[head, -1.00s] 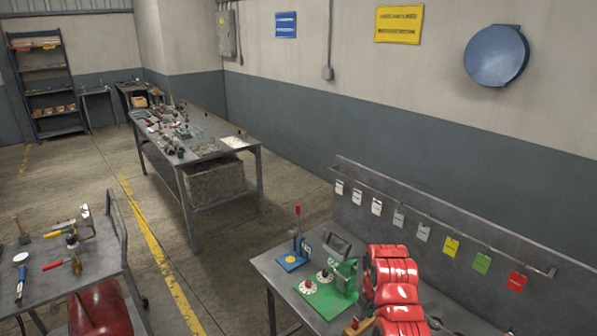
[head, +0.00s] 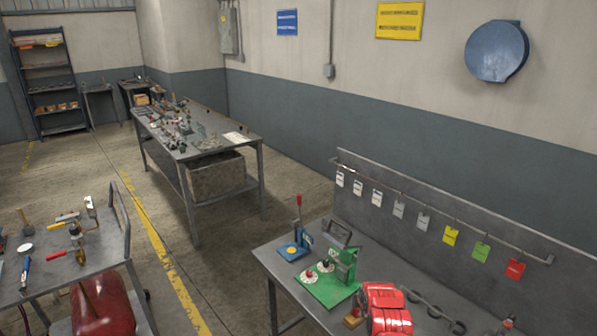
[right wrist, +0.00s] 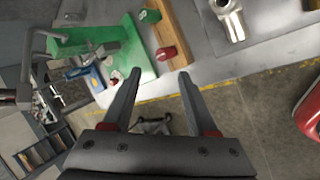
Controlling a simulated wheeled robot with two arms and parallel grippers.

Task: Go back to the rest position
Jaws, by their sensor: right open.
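My right gripper (right wrist: 158,73) shows in the right wrist view with its two fingers spread apart and nothing between them. It hangs over the front edge of the workbench, with the floor visible below. My left gripper is not in view. A green fixture (head: 328,287) stands on the bench, and its plate also shows in the right wrist view (right wrist: 140,50).
A blue fixture with a red handle (head: 294,250) stands behind the green one. A wooden strip (right wrist: 181,35) with a red knob (right wrist: 166,53) lies near the fingers, beside a metal part (right wrist: 230,18). A tool cart (head: 85,262) is at left. Floor between is clear.

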